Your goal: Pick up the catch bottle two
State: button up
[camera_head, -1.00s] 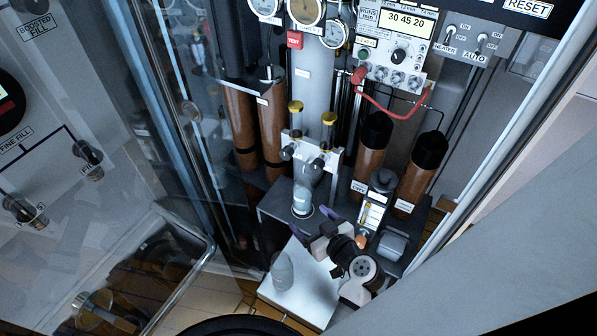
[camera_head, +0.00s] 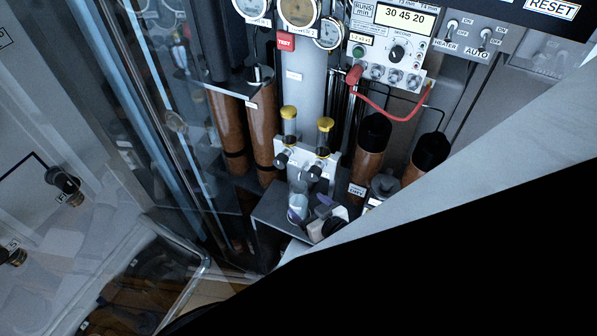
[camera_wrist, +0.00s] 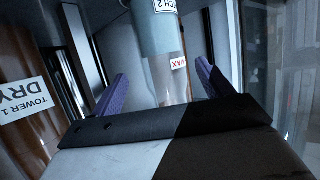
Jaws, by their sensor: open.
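Catch bottle two (camera_wrist: 168,78) is a clear bottle under a grey collar marked "CH 2", with a red MAX label, in the wrist view. It stands upright between and beyond the two purple fingers of my gripper (camera_wrist: 160,84), which are open, with gaps showing on both sides. In the head view, a clear bottle (camera_head: 297,208) hangs or stands below the right-hand valve, and my gripper (camera_head: 318,210) is close in front of it. Its base is hidden behind my gripper in the wrist view.
A brown column labelled TOWER 1 DRY (camera_wrist: 24,105) stands at the left of the wrist view. Two yellow-capped valves (camera_head: 306,144) sit above the bottle. A red hose (camera_head: 392,115) hangs from the control panel. A large dark and grey shape covers the head view's lower right.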

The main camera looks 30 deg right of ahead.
jog(key=w+f, duration=0.2)
jog(key=w, duration=0.1)
jog(key=shift+w+a+f+b, duration=0.15)
jog(key=shift+w+f+b, duration=0.15)
jog(key=shift+b, duration=0.1)
jog(key=shift+w+f, duration=0.2)
jog(key=shift+w, duration=0.3)
jog(key=c, duration=1.1)
